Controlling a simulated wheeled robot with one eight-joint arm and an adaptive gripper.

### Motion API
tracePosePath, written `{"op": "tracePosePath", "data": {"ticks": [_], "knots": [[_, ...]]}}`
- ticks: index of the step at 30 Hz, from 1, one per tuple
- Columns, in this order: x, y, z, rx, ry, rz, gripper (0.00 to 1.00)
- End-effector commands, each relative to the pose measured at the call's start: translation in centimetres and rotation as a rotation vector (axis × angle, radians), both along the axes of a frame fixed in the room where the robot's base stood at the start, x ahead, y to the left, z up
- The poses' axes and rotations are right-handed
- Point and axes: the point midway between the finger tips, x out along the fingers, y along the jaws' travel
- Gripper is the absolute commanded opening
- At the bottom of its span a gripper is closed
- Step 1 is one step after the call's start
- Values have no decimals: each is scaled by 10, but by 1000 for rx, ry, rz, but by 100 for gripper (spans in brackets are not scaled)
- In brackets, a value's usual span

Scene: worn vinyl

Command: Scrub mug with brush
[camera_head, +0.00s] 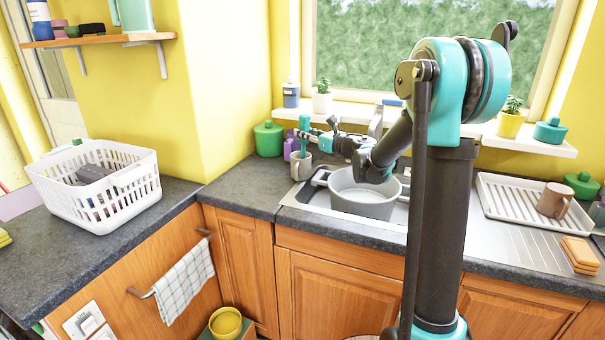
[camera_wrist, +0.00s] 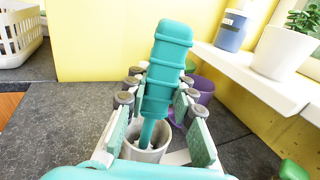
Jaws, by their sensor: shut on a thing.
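My gripper (camera_head: 304,134) is shut on the teal handle of the brush (camera_head: 303,122), above the counter left of the sink. In the wrist view the brush (camera_wrist: 167,68) stands nearly upright between my gripper's fingers (camera_wrist: 160,118). Its thin lower shaft goes down into the light grey mug (camera_wrist: 146,154). The brush head is hidden inside the mug. In the head view the mug (camera_head: 300,166) stands upright on the counter, just left of the sink.
A grey basin (camera_head: 363,198) sits in the sink. A green canister (camera_head: 268,140) and a purple item (camera_head: 291,146) stand behind the mug. A white basket (camera_head: 137,194) is at left. A drying rack (camera_head: 510,207) holds a brown mug (camera_head: 554,200). The counter between basket and mug is clear.

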Motion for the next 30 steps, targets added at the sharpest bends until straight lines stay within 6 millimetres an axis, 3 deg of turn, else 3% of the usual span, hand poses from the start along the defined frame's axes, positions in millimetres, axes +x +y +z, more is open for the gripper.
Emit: {"op": "tracePosePath", "data": {"ticks": [11, 21, 30], "knots": [[0, -4, -1, 0, 0, 1, 0], [19, 1, 1, 0, 0, 0, 0], [21, 2, 1, 0, 0, 0, 0]]}}
